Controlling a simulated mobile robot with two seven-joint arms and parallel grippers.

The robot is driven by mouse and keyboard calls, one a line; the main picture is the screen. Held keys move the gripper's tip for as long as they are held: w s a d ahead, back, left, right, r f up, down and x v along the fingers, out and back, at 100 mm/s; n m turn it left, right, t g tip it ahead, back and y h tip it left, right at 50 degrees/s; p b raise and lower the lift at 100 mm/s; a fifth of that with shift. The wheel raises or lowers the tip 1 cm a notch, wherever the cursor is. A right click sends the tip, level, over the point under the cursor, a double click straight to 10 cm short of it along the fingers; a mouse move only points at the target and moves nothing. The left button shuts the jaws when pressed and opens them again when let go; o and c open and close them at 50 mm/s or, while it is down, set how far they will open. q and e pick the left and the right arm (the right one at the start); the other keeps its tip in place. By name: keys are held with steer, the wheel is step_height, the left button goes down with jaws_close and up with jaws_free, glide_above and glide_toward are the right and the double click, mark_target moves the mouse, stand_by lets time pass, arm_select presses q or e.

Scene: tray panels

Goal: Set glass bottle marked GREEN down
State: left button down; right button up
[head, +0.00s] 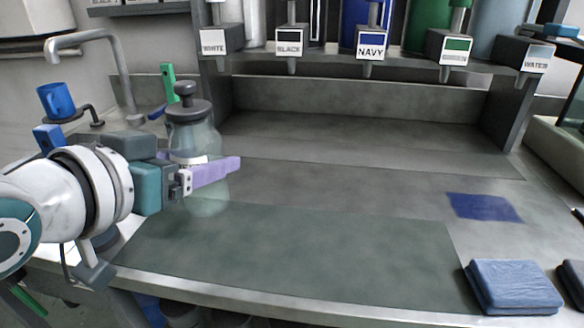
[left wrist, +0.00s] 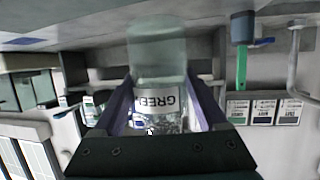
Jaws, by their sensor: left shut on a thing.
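The glass bottle (head: 205,200) is clear, pale green and upright, with a grey knobbed stopper. It is at the left of the counter in the head view, over the left end of the dark green mat (head: 300,250). My left gripper (head: 228,168) is shut on the bottle's middle, and its purple fingers cover part of it. In the left wrist view the bottle (left wrist: 158,60) lies between both fingers, and its GREEN label (left wrist: 157,101) reads upside down. I cannot tell whether its base touches the surface. My right gripper is out of view.
A dispenser rack with labelled taps, including a NAVY tag (head: 371,46), stands at the back. A blue cup (head: 56,100) and a bent tap (head: 122,75) are at the left. A blue patch (head: 484,207) and folded blue cloth (head: 513,287) lie right. The middle counter is clear.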

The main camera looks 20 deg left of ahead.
mark_target(206, 199)
arm_select(q)
steer(key=shift+f+b, duration=0.8)
steer(key=shift+f, duration=2.05)
steer(key=shift+f, duration=0.2)
jaws_free()
steer(key=shift+r, duration=0.15)
